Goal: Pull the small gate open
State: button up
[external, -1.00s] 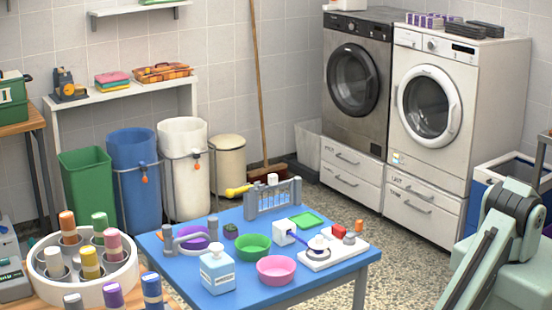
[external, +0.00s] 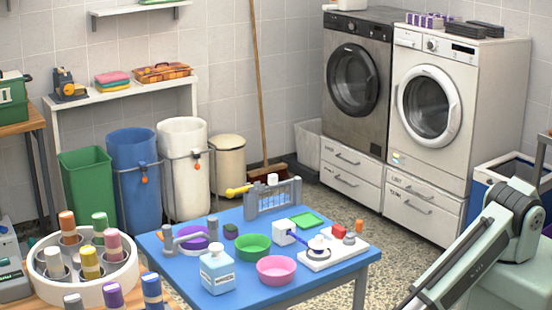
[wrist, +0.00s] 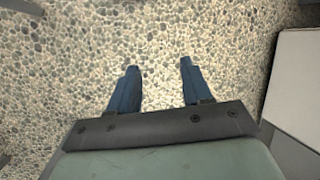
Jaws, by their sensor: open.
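The small gate (external: 272,198) is a grey barred panel between two posts, standing at the back edge of the blue table (external: 215,296). It looks shut, but its bars are small in the view. A yellow-ended item (external: 238,191) is at its left, and a white object shows above or behind it. My gripper (wrist: 159,78) shows only in the wrist view, with two dark blue fingers apart and nothing between them. It is over the speckled floor, away from the gate. In the external view only my arm shows, at the lower right.
On the table are a green bowl (external: 253,246), a pink bowl (external: 276,270), a purple bowl (external: 194,237), a soap bottle (external: 217,270), a green tray (external: 307,219) and a white board (external: 333,252). A round holder with coloured bottles (external: 82,270) stands at the lower left.

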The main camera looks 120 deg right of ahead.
jog(key=w+d+r+n+t+y, duration=0.1)
jog(key=w+d+r+t, duration=0.1)
jog(key=w+d+r, duration=0.35)
jog(key=w+d+r+n+t, duration=0.1)
jog(key=w+d+r, duration=0.2)
jog(key=w+r, duration=0.5)
jog(key=w+d+r+n+t+y, duration=0.15)
jog(key=w+d+r, duration=0.3)
jog(key=w, duration=0.55)
jog(key=w+d+r+n+t, duration=0.15)
jog(key=w+d+r, duration=0.25)
jog(key=d+r, duration=0.5)
jog(key=w+d+r+n+t, duration=0.1)
jog(key=w+d+r+t, duration=0.25)
jog(key=d+r, duration=0.65)
jog(key=s+d+r+h, duration=0.2)
jog(key=d+r, duration=0.4)
jog(key=r, duration=0.2)
jog(key=m+g+h, duration=0.3)
jog(key=m+g, duration=0.3)
jog(key=m, duration=0.2)
send_near(273, 175)
notch_tip(273, 175, down, 10)
jog(key=shift+a+f, duration=0.1)
jog(key=shift+a, duration=0.05)
